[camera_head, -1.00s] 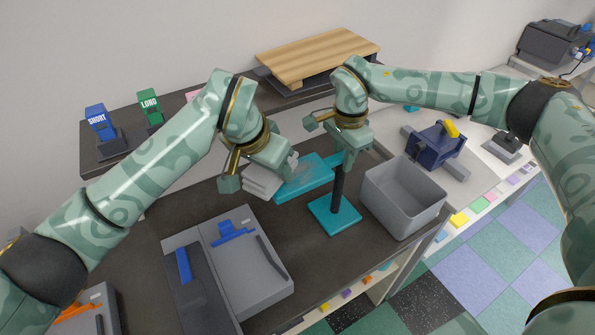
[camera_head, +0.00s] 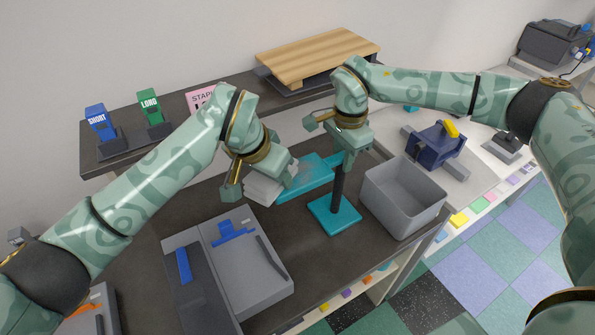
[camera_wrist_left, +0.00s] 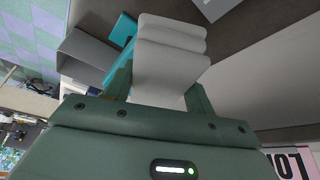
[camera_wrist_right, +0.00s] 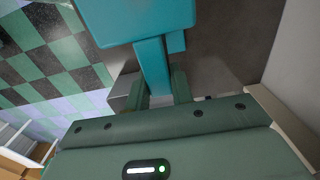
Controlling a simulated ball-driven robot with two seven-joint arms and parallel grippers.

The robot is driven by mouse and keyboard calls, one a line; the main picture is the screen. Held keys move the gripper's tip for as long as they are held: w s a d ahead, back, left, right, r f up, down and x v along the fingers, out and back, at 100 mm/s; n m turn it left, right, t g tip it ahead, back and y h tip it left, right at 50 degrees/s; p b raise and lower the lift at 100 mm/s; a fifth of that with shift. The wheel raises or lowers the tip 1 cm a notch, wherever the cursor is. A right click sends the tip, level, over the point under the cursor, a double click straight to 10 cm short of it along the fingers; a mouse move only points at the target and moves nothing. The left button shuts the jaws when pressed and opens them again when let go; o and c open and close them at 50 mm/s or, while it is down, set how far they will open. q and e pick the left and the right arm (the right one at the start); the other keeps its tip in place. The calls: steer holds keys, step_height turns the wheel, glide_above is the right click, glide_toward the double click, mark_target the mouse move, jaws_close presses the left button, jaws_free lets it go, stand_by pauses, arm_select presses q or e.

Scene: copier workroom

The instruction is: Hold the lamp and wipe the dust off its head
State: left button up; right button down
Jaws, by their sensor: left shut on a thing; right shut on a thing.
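The lamp has a flat teal head (camera_head: 318,178), a dark upright post (camera_head: 337,186) and a square teal base (camera_head: 335,214) standing on the dark table. A greyish dust patch shows on the head. My right gripper (camera_head: 347,150) is shut on the lamp above the post; the right wrist view shows a teal bar (camera_wrist_right: 153,68) between its fingers, joined to a wider teal part. My left gripper (camera_head: 282,176) is shut on a folded pale grey cloth (camera_head: 262,188), which also shows in the left wrist view (camera_wrist_left: 170,50). The cloth is at the head's left end; contact is unclear.
A grey open bin (camera_head: 405,200) stands right of the lamp. A grey device with blue parts (camera_head: 228,262) lies in front, left. A raised shelf behind holds blue (camera_head: 99,122) and green (camera_head: 150,106) stamps and a wooden board (camera_head: 318,55). A blue punch (camera_head: 435,146) is further right.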

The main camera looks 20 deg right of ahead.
mark_target(250, 179)
arm_select(q)
steer(key=shift+f, duration=0.1)
steer(key=shift+w+d+f, duration=0.1)
steer(key=shift+w+d, duration=0.05)
steer(key=shift+d, duration=1.1)
steer(key=shift+w+d+r, duration=0.1)
steer(key=shift+w+d, duration=0.1)
steer(key=shift+d, duration=1.05)
steer(key=shift+w+d+f, duration=0.1)
steer(key=shift+w+d, duration=0.05)
steer(key=shift+d, duration=1.3)
steer(key=shift+s+a+r, duration=0.1)
steer(key=shift+s+a, duration=0.05)
steer(key=shift+a, duration=0.85)
steer(key=shift+s+a+r, duration=0.1)
steer(key=shift+s+a, duration=0.05)
steer(key=shift+a, duration=0.85)
steer(key=shift+s+a+f, duration=0.1)
steer(key=shift+s+a, duration=0.05)
steer(key=shift+a, duration=1.2)
steer(key=shift+s+a+f, duration=0.1)
steer(key=shift+s+a, duration=0.1)
steer(key=shift+a, duration=1.1)
steer(key=shift+s+a, duration=0.15)
steer(key=shift+a, duration=1.2)
steer(key=shift+d+r, duration=0.1)
steer(key=shift+r, duration=2.95)
